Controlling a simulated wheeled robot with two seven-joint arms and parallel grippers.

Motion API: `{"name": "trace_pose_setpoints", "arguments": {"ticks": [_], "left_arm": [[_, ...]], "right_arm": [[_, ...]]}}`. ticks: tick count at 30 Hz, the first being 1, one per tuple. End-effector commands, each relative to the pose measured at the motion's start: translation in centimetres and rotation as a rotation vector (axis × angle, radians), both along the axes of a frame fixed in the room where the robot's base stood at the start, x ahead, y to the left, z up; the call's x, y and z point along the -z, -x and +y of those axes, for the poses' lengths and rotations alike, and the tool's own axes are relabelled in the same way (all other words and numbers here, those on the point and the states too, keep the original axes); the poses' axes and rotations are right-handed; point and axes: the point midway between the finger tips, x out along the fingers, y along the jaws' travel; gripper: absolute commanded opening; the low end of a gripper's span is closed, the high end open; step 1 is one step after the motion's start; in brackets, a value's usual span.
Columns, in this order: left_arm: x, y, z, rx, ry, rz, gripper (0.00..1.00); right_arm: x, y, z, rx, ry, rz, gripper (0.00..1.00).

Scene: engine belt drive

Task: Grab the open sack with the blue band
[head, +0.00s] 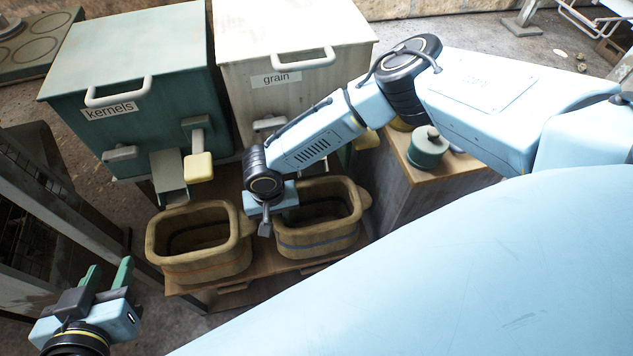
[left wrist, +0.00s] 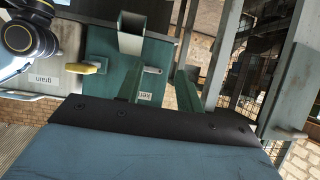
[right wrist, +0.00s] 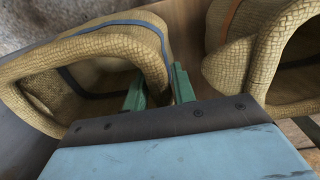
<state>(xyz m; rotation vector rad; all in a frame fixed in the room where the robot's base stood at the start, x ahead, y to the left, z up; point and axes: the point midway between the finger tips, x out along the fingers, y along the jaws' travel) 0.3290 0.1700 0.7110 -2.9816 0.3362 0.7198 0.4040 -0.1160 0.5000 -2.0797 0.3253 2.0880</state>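The open sack with the blue band (head: 318,245) stands upright on a wooden stand, below the grain bin. My right gripper (head: 265,222) is at its left rim. In the right wrist view the sack (right wrist: 110,45) has its wall between my right gripper's green fingers (right wrist: 158,88), one finger inside the mouth and one outside. The fingers look closed onto the wall. My left gripper (head: 107,276) is open and empty at the lower left, away from the sacks. Its parted fingers (left wrist: 160,88) show in the left wrist view.
A sack with an orange band (head: 195,262) stands just left, close to my right gripper. The kernels bin (head: 140,60) and grain bin (head: 290,35) stand behind. A cabinet with a green canister (head: 427,148) is at right; a metal frame (head: 60,205) is at left.

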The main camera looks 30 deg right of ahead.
Motion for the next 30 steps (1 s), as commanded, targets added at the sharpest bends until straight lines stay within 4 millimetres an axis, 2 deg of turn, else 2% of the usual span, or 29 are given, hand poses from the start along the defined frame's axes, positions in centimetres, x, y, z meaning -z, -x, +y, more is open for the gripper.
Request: {"name": "trace_pose_setpoints", "arguments": {"ticks": [1,6,20,26,30], "left_arm": [[0.0,0.0,0.0,0.0,0.0,0.0,0.36],[0.0,0.0,0.0,-0.001,-0.001,0.001,0.36],[0.4,0.3,0.1,-0.002,-0.007,0.028,0.36],[1.7,1.4,0.8,-0.011,-0.033,0.13,0.36],[3.1,2.9,1.5,-0.021,-0.063,0.249,0.36]], "right_arm": [[0.0,0.0,0.0,0.0,0.0,0.0,0.19],[0.0,0.0,0.0,0.0,0.0,0.0,0.0],[-0.1,0.0,0.0,0.0,0.0,0.0,0.0],[-0.5,0.0,0.0,0.0,0.0,0.0,0.0],[-0.9,0.0,0.0,-0.001,0.0,0.001,0.0]]}}
